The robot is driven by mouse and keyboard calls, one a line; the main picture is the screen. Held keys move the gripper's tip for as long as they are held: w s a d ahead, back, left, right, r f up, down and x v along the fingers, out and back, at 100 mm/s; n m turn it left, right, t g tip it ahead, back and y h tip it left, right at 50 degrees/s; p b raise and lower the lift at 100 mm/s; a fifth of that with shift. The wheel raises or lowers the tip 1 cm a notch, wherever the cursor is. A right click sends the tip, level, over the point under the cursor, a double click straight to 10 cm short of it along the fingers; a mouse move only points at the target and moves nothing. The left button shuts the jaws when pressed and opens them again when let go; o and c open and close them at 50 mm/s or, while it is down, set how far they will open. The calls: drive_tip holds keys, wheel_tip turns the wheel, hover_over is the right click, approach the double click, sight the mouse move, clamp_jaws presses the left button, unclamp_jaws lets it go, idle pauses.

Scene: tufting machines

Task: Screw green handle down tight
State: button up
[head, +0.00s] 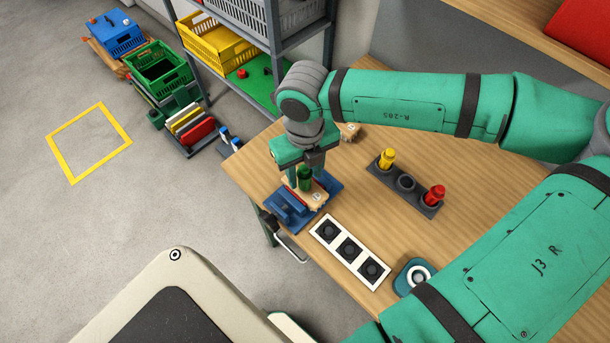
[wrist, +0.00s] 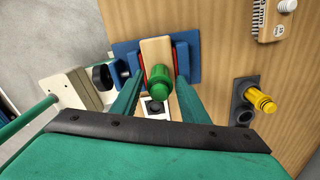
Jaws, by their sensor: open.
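The green handle (head: 304,178) stands upright on a light wooden block (head: 318,195) held in a blue vise (head: 290,208) at the table's front left edge. In the wrist view the green handle (wrist: 159,82) lies between the two fingers of my gripper (wrist: 158,90), with gaps on both sides. My gripper (head: 303,175) is open, pointing down around the handle. The wooden block (wrist: 156,50) and blue vise (wrist: 125,48) also show there. The handle's lower end and any thread are hidden.
A dark holder (head: 408,190) carries a yellow handle (head: 386,159) and a red handle (head: 434,195), with an empty middle socket. A white three-socket panel (head: 347,252) and a teal round-topped device (head: 415,275) lie nearby. A vise crank (head: 290,247) overhangs the table edge.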

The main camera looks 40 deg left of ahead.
drive_tip(key=n, duration=0.4)
drive_tip(key=shift+n, duration=2.5)
